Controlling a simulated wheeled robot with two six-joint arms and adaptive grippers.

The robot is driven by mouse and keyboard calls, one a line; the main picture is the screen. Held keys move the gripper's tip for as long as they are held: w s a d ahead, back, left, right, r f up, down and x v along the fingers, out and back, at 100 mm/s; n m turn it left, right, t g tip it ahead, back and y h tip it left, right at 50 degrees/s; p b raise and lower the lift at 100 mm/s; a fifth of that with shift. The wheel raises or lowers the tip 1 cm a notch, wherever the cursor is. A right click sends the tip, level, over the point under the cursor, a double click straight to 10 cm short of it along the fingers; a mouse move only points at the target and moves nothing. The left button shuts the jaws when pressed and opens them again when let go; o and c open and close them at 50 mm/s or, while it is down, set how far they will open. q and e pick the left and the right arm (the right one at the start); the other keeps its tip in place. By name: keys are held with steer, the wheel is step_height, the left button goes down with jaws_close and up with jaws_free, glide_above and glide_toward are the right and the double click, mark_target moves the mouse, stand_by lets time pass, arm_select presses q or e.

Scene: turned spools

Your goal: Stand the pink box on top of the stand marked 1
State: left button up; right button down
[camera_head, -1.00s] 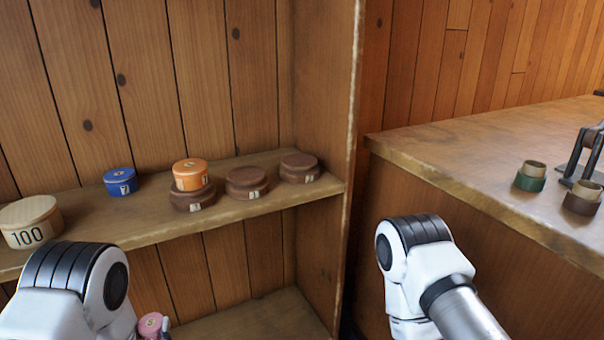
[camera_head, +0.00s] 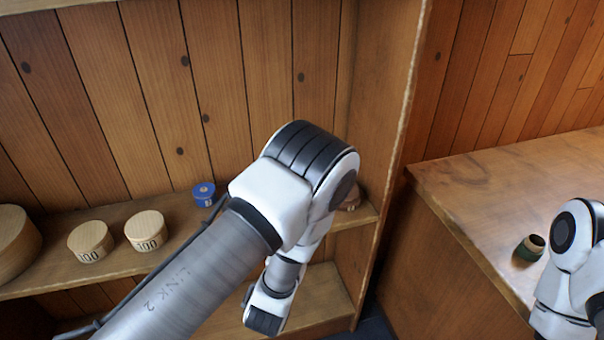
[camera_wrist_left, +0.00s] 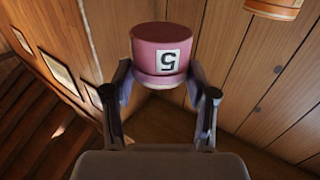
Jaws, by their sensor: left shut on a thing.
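In the left wrist view my left gripper (camera_wrist_left: 160,84) is shut on the pink box (camera_wrist_left: 160,52), a short round one whose label 5 appears upside down. In the head view my left arm crosses the middle, and neither the gripper nor the pink box can be made out. A small part of a brown stand (camera_head: 352,199) shows on the shelf behind the arm at the right end. The other stands are hidden, and no mark 1 is readable. My right arm shows at the right edge, but its gripper is out of view.
The shelf (camera_head: 45,268) holds a blue box (camera_head: 204,190), two tan boxes marked 100 (camera_head: 90,240) (camera_head: 147,231) and a large tan round box (camera_head: 14,243). A side wall closes its right end. A counter (camera_head: 490,185) with a green spool (camera_head: 530,248) stands at right.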

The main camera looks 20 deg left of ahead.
arm_select(q)
steer(key=shift+w+a+f+b, duration=0.2)
steer(key=shift+w+b, duration=0.25)
steer(key=shift+b, duration=0.9)
steer(key=shift+w+a+f+b, duration=0.15)
steer(key=shift+w+f+b, duration=0.2)
steer(key=shift+b, duration=1)
steer(key=shift+w+a+f+b, duration=0.15)
steer(key=shift+w+b, duration=0.35)
steer(key=shift+b, duration=0.85)
steer(key=w+a, duration=0.1)
steer(key=w, duration=0.3)
steer(key=w+a+b, duration=0.1)
steer(key=w, duration=0.3)
steer(key=w+a, duration=0.2)
steer(key=w, duration=0.2)
steer(key=shift+a+r, duration=0.1)
steer(key=f+b, duration=0.3)
steer(key=shift+w+a+f, duration=0.1)
steer(key=shift+w+f, duration=0.15)
steer(key=shift+f, duration=0.05)
steer(key=shift+w, duration=0.1)
steer(key=shift+f, duration=0.1)
steer(key=o, duration=1.1)
